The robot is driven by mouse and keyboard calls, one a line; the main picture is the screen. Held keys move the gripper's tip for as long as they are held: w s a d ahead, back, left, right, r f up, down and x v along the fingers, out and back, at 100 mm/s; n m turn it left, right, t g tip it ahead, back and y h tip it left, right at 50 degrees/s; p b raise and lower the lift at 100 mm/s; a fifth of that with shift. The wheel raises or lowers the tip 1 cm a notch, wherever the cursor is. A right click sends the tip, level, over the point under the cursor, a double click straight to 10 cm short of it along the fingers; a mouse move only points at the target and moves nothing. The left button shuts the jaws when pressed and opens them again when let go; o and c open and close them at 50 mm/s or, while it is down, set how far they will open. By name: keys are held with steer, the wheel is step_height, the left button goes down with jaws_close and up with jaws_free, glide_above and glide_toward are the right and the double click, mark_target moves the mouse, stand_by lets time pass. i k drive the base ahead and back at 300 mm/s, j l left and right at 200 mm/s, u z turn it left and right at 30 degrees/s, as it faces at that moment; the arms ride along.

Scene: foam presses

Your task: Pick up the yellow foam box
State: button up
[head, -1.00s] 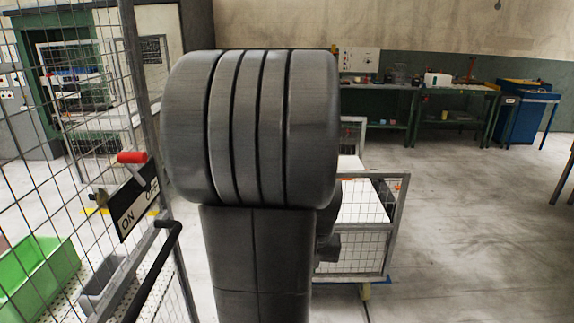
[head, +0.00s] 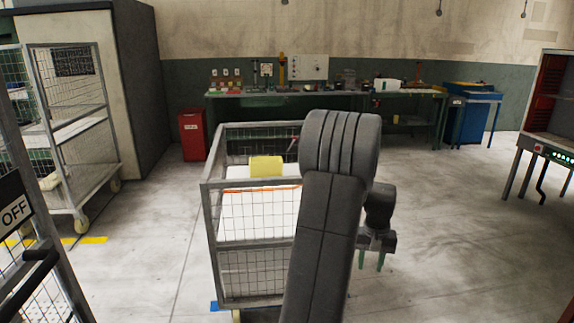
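The yellow foam box (head: 266,166) rests in the wire-sided cart (head: 208,215), toward its back, on or behind a white surface (head: 255,214) with an orange edge. My arm stands in front of the cart's right part and hides it. My gripper (head: 371,262) hangs to the right of my arm with its greenish fingers pointing down. A gap shows between the two fingers, so it is open, with nothing between them. In the picture it is well to the right of the yellow foam box and lower.
Another wire cart (head: 110,140) stands at the left. A fence with an OFF sign (head: 15,212) is close at the lower left. A red bin (head: 193,134) and workbenches (head: 300,93) line the back. A machine (head: 550,140) stands at the right. The floor right of my arm is clear.

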mark_target(271, 166)
steer(key=i+l+z, duration=0.95)
steer(key=i+z, duration=0.5)
steer(key=i+u, duration=0.2)
steer(key=i, duration=0.35)
steer(key=i+u, duration=0.2)
steer(key=i, duration=0.35)
steer(key=i+l+u, duration=0.25)
steer(key=i, duration=0.3)
steer(key=i+l+u, duration=0.2)
steer(key=i, duration=0.35)
steer(key=i+u, duration=0.2)
steer(key=u, duration=0.25)
steer(key=i+u, duration=0.25)
steer(key=u, duration=0.2)
steer(key=i+l+u, duration=0.1)
steer(key=u, duration=0.35)
steer(key=i+l+u, duration=0.2)
steer(key=u, duration=0.25)
steer(key=i+u, duration=0.2)
steer(key=u, duration=0.25)
steer(key=i+l+u, duration=0.15)
steer(key=u, duration=0.35)
steer(key=i+l+u, duration=0.2)
steer(key=u, duration=0.25)
steer(key=i+l+u, duration=0.2)
steer(key=u, duration=0.25)
steer(key=i+l+u, duration=0.3)
steer(key=l+u, duration=0.3)
steer(key=i+l, duration=0.05)
